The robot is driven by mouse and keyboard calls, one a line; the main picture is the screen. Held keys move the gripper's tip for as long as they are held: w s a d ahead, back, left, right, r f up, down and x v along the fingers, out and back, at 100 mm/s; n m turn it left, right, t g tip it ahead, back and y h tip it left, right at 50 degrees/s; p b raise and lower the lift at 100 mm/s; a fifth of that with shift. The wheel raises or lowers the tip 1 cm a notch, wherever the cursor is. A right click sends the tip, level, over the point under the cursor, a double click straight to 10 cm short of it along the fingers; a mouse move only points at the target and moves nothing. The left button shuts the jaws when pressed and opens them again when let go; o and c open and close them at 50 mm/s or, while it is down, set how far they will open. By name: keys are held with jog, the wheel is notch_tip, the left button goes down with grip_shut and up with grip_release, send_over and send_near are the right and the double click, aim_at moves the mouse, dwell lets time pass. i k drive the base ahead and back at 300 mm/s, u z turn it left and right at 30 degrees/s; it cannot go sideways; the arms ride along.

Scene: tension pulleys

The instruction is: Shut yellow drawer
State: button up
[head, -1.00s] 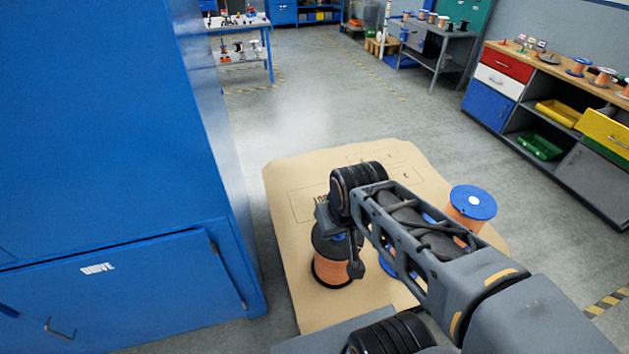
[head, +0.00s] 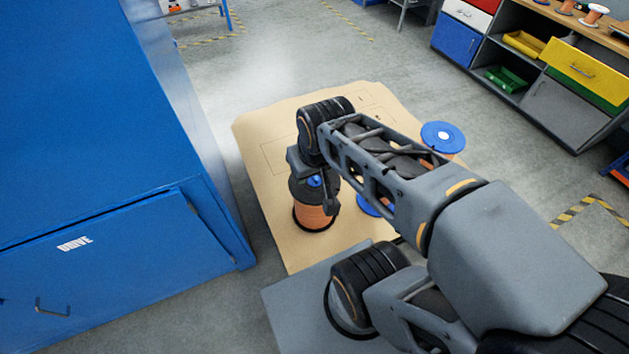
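The yellow drawer (head: 590,68) is in the bench at the upper right of the head view. Its front, with a metal handle, sits forward of the bench face, so it looks pulled out. A green strip shows beneath it. My gripper (head: 322,197) is far from it, pointing down at a copper-wound spool (head: 313,216) with a black top at the picture's middle. Its fingers are small and partly hidden by my arm, so I cannot tell whether they are open or touching the spool.
The spool and a blue-topped spool (head: 443,136) stand on a tan board (head: 262,130). A blue cabinet (head: 80,110) fills the left. The bench also has a blue drawer (head: 456,40) and green tray (head: 505,79). Grey floor (head: 480,150) lies clear between.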

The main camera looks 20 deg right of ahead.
aim_at(600, 69)
jog(key=k, duration=0.5)
jog(key=z, duration=2.7)
jog(key=i, duration=5.7)
jog(key=u, duration=1.75)
